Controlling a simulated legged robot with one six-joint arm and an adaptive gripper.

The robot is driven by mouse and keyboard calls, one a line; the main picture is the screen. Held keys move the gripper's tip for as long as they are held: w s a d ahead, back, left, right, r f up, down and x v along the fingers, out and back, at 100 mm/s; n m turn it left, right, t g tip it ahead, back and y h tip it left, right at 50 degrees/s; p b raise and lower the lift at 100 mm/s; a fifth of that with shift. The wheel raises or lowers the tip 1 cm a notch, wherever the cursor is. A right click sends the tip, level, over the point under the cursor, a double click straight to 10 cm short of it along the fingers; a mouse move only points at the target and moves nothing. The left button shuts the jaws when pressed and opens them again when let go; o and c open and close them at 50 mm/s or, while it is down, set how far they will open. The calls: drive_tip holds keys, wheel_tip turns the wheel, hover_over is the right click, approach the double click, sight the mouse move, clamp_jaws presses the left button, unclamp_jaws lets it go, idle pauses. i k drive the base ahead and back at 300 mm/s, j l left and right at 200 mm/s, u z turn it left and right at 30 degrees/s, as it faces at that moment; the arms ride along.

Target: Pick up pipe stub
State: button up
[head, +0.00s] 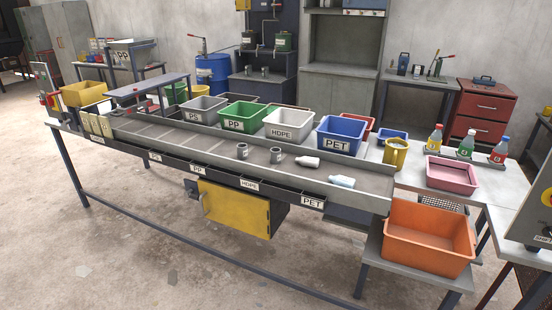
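Two short grey cylinders stand upright on the sorting belt (200,142): one grey cylinder (242,151) on the left and another (276,155) just right of it. They look like pipe stubs or cans; I cannot tell which. A yellow cylinder (396,152) with a dark band near its top stands on the bench right of the PET bin. My gripper is not in view.
An orange crate (429,238) stands front right. A pink tray (451,175) sits on the bench.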

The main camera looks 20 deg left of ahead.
sight(275, 153)
drive_tip(key=i+j, duration=0.7)
drive_tip(key=j, duration=0.2)
drive_tip(key=i+j, duration=0.7)
drive_tip(key=j, duration=0.2)
drive_tip(key=i+j, duration=0.75)
drive_tip(key=k+j+u, duration=0.05)
drive_tip(key=j, duration=0.1)
